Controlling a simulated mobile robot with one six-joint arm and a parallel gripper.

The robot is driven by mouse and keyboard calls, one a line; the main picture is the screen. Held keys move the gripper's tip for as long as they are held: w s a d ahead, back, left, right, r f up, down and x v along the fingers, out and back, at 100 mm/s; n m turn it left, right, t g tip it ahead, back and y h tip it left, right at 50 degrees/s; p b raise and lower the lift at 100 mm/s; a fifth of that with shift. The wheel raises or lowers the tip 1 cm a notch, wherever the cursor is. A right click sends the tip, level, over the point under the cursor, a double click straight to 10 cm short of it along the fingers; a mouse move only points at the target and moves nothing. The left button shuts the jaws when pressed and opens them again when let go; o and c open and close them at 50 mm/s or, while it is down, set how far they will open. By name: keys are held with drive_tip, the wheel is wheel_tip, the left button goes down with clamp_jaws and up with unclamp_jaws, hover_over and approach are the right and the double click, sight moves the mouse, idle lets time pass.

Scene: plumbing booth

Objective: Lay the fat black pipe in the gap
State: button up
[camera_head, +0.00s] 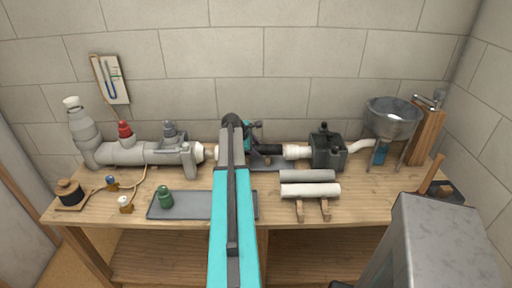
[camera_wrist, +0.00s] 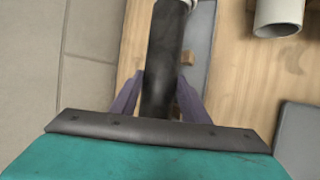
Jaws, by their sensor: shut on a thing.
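The fat black pipe (camera_head: 268,149) lies level in the gap between the grey pipe run (camera_head: 125,153) on the left and the white collar (camera_head: 296,152) of the dark pump on the right. Its right end is at or very close to that collar; I cannot tell whether they touch. My arm hides its left end. In the wrist view, my gripper (camera_wrist: 160,98) has a purple finger on each side of the black pipe (camera_wrist: 166,50) and is shut on it. The white collar (camera_wrist: 190,4) shows at the pipe's far end.
A grey pipe (camera_head: 308,175) and a white pipe (camera_head: 312,190) lie on wooden rests in front of the pump (camera_head: 327,150). A green fitting (camera_head: 165,197) stands on a grey tray (camera_head: 188,209) at the front. A metal funnel (camera_head: 392,120) stands at the right. The wall is close behind.

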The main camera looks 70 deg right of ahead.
drive_tip(key=shift+f, duration=0.6)
drive_tip(key=o, duration=1.2)
drive_tip(key=b+v, duration=0.2)
drive_tip(key=v, duration=1.1)
drive_tip(key=shift+w+a+r+b, duration=0.1)
drive_tip(key=shift+a+r+b, duration=0.1)
drive_tip(key=shift+r+b, duration=0.2)
